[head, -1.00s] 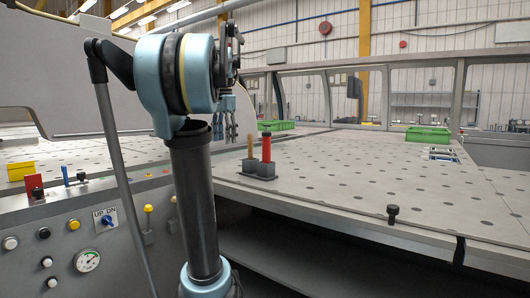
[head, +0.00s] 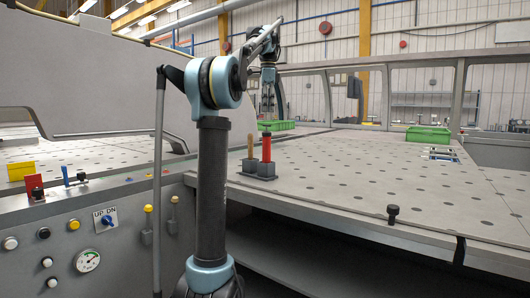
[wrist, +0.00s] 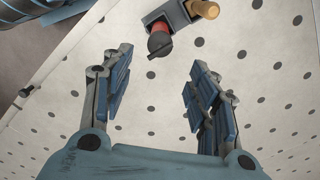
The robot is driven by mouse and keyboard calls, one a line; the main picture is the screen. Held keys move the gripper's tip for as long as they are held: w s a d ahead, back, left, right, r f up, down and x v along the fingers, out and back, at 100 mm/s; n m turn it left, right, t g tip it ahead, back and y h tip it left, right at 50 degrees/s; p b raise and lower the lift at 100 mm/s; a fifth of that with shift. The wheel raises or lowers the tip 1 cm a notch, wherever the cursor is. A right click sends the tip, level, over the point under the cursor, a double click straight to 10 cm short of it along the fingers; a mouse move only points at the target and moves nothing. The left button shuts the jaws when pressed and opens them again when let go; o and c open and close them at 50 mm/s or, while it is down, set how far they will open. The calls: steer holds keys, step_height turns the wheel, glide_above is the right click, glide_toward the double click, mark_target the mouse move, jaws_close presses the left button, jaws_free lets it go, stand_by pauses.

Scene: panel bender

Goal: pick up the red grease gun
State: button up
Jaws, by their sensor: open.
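The red grease gun (head: 266,149) stands upright in a grey holder (head: 262,170) on the perforated table. A wooden-handled tool (head: 250,146) stands beside it on the left in the same holder. My gripper (head: 268,103) hangs fingers down above the grease gun in the head view, apart from it. In the wrist view my gripper (wrist: 157,95) has its fingers spread with nothing between them. There the grease gun (wrist: 160,40) shows end-on with its dark cap, beyond the fingertips near the top middle. The wooden handle (wrist: 206,9) is to its upper right.
Green bins stand on the table at the back (head: 282,125) and at the right (head: 428,137). A control panel (head: 75,235) with buttons and a gauge is at the lower left. A black knob (head: 393,213) sits at the table's front edge. The table right of the holder is mostly clear.

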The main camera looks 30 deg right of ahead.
glide_toward(266, 142)
steer(key=f, duration=0.1)
steer(key=w+d+f, duration=0.1)
steer(key=f, duration=0.3)
steer(key=shift+w+d, duration=0.2)
steer(key=shift+w+a+f, duration=0.15)
steer(key=shift+f, duration=2.55)
steer(key=shift+c, duration=0.3)
jaws_close()
